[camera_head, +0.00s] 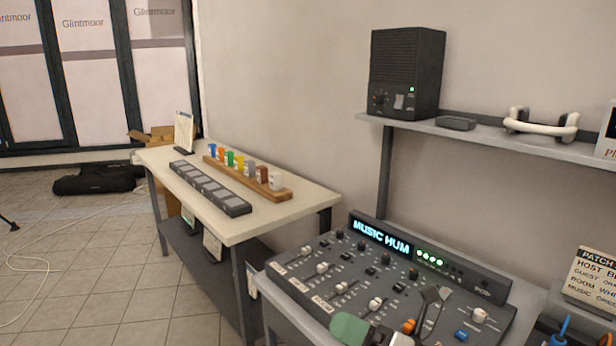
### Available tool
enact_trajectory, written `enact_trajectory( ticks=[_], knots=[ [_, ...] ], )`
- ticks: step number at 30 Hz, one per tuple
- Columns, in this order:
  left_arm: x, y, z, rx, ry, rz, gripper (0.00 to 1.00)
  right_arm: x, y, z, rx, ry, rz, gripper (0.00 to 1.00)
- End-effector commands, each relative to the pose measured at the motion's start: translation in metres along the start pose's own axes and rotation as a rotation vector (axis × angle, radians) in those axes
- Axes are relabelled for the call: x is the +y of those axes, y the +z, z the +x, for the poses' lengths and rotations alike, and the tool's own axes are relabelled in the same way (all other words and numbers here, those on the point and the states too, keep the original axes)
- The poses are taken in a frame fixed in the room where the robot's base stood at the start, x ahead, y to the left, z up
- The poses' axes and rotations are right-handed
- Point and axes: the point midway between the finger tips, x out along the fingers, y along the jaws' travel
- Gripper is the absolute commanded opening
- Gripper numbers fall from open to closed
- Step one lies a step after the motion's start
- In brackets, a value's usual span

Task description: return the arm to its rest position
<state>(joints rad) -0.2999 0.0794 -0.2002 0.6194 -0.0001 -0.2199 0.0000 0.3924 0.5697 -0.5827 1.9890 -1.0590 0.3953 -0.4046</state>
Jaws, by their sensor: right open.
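My right gripper (434,302) shows low in the camera_head view, over the front right part of a dark mixing console (468,273). Its two grey fingers stand apart and nothing shows between them. I cannot tell whether the fingers touch the console. Part of my right arm comes in at the bottom edge. My left gripper is not in view.
A wall shelf (470,134) above the console holds a black speaker (406,72) and a white headset (541,123). A patch sign (592,277) stands at right. A side table (150,157) holds a wooden rack (248,180) of coloured items.

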Motion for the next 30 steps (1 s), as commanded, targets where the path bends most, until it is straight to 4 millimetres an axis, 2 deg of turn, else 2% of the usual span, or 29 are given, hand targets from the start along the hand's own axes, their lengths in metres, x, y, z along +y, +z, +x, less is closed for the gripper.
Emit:
enact_trajectory(
  ticks=[2, 5, 6, 8, 10, 14, 18, 24, 30],
  knots=[
    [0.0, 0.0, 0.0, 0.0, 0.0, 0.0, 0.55, 0.0, 0.01, -0.01, -0.227, -0.015, 0.212, 0.55],
    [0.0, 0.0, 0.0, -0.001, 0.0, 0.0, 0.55, -0.012, 0.021, -0.035, -0.51, -0.068, 0.485, 0.55],
    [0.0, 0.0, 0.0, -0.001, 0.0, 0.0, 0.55, -0.021, 0.022, -0.049, -0.62, -0.099, 0.598, 0.55],
    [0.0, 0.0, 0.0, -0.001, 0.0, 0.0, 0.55, -0.035, 0.018, -0.072, -0.78, -0.154, 0.766, 0.55],
    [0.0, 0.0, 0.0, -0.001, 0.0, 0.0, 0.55, -0.052, 0.005, -0.102, -0.963, -0.235, 0.961, 0.55],
    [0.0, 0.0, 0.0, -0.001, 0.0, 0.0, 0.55, -0.077, -0.042, -0.161, -1.279, -0.426, 1.308, 0.55],
    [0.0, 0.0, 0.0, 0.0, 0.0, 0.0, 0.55, -0.082, -0.101, -0.21, -1.527, -0.636, 1.587, 0.55],
    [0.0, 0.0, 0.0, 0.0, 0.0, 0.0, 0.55, -0.065, -0.169, -0.252, -1.748, -0.896, 1.837, 0.55],
    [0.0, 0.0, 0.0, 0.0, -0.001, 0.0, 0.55, -0.034, -0.222, -0.279, -1.898, -1.141, 2.006, 0.55]
  ],
)
